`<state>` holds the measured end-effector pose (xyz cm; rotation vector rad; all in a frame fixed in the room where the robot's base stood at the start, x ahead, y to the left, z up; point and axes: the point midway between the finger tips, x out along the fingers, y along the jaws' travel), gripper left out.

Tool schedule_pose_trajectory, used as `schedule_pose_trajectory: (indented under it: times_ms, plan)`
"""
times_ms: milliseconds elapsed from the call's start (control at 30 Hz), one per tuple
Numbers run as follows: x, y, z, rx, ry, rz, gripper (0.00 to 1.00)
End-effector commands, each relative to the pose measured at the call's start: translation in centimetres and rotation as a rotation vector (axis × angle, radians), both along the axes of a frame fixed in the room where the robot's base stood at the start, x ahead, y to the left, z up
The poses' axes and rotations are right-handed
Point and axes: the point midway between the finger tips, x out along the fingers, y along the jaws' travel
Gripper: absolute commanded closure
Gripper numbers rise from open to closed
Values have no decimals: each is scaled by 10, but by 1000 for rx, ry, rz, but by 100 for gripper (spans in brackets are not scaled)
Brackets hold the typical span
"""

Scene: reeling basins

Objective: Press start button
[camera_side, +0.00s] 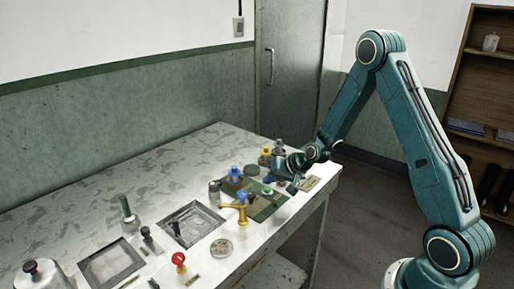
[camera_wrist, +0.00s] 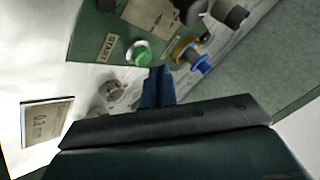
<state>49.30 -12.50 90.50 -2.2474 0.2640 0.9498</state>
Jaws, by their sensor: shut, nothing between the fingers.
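The start button is a round green button (camera_wrist: 138,53) on the green panel (camera_wrist: 90,30), with a START label (camera_wrist: 107,47) beside it in the wrist view. In the side view the green button (camera_side: 267,190) is near the table's right end. My gripper (camera_wrist: 158,73) is shut and empty, its blue fingertips just beside the green button in the wrist view. In the side view my gripper (camera_side: 269,180) is low over the panel, close to the button. I cannot tell whether the fingertips touch the button.
A blue-topped valve (camera_side: 235,176) and a brass tap (camera_side: 240,208) stand near the panel. Yellow- and blue-topped fittings (camera_side: 278,147) stand behind my gripper. A basin (camera_side: 192,222) and a red knob (camera_side: 179,260) are to the left. A placard (camera_wrist: 46,122) lies at the wrist view's left.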

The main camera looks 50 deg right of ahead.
Motion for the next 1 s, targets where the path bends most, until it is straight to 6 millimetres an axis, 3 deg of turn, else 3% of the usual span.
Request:
schedule_pose_trajectory:
  times_ms: [1000]
  plan:
    - [0, 0, -10, 0, 0, 0, 100]
